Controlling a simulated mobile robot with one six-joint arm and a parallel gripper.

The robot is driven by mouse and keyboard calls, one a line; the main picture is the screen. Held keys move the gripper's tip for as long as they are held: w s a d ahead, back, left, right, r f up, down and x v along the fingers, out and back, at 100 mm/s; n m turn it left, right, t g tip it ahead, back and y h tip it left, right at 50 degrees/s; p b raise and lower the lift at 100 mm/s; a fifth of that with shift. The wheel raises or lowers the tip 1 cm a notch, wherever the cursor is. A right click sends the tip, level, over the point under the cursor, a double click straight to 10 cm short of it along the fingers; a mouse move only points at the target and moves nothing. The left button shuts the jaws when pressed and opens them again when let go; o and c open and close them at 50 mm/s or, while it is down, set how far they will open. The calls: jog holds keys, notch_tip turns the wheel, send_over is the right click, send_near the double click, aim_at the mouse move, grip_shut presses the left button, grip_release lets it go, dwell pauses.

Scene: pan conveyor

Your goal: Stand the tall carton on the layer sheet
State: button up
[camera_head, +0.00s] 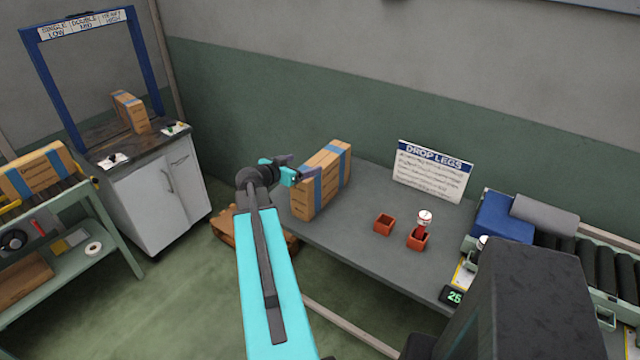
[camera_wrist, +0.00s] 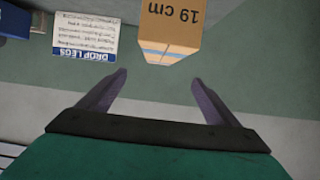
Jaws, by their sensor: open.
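A tall brown carton (camera_head: 322,180) with blue tape stands upright on the near-left end of the grey table (camera_head: 350,248). My gripper (camera_head: 298,166) is at the carton's left side, near its upper part. In the wrist view the carton (camera_wrist: 168,28), marked "19 cm", lies just beyond my fingertips (camera_wrist: 160,78). The jaws are open with nothing between them. I cannot tell from the head view whether a finger touches the carton. No layer sheet can be made out clearly; a wooden pallet (camera_head: 226,230) on the floor is partly hidden by my arm.
A roller conveyor (camera_head: 600,258) is at the right. Other cartons sit on the white cabinet (camera_head: 132,110) and the green cart (camera_head: 38,170).

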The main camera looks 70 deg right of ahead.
aim_at(319, 162)
jog(key=shift+w+d+f+b, duration=0.1)
jog(key=shift+d+f+b, duration=0.05)
jog(key=shift+f+b, duration=0.6)
jog(key=shift+d+p, duration=0.4)
jog(key=shift+d, duration=0.05)
jog(key=p+x, duration=0.2)
jog(key=x, duration=0.4)
jog(key=shift+d+f, duration=0.1)
jog(key=shift+s+d+f+p, duration=0.3)
jog(key=shift+d+f+p, duration=0.15)
jog(key=shift+d, duration=0.15)
jog(key=shift+d+r, duration=0.1)
jog(key=shift+d, duration=0.05)
